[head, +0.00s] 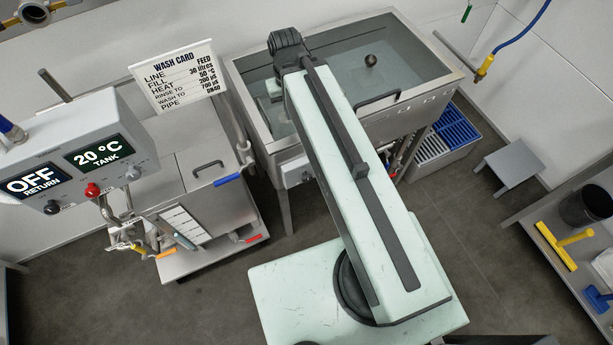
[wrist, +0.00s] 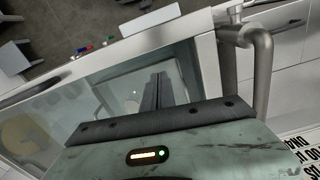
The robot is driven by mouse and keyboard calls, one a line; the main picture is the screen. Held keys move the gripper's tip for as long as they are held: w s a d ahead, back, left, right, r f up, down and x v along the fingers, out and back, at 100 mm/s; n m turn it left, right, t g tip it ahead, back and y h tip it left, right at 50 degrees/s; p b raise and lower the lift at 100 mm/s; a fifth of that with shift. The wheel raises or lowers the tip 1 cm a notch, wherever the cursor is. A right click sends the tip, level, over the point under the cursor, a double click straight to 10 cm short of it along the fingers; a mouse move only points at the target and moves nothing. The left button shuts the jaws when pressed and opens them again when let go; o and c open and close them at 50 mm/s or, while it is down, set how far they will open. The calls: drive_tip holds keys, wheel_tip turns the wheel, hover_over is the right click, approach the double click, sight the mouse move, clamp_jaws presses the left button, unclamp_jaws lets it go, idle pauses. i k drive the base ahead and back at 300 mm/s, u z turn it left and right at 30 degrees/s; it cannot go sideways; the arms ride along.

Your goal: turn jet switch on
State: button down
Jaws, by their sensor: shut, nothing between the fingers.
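No switch in view carries a readable jet label. A grey control panel (head: 75,160) at the left of the head view shows "OFF RETURN" and "20 °C TANK". Below its displays are a black knob (head: 52,207), a red knob (head: 92,190) and a grey knob (head: 132,172). I cannot tell whether one of them is the jet switch. A small grey box (head: 295,172) on the tank's front is partly hidden by my arm. My gripper (wrist: 160,90) is shut and empty, over the tank in the wrist view.
The steel tank (head: 428,110) holds water and a dark ball (head: 371,61). A wash card (head: 183,75) stands left of it, above a steel cabinet (head: 212,197). A bent pipe (wrist: 262,70) rises close to my gripper's right.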

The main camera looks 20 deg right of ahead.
sight(306, 178)
drive_tip(key=k, duration=0.5)
drive_tip(key=z, duration=1.95)
drive_tip(key=k, duration=2.25)
drive_tip(key=u, duration=1.75)
drive_tip(key=i, duration=1.05)
drive_tip(key=z, duration=0.05)
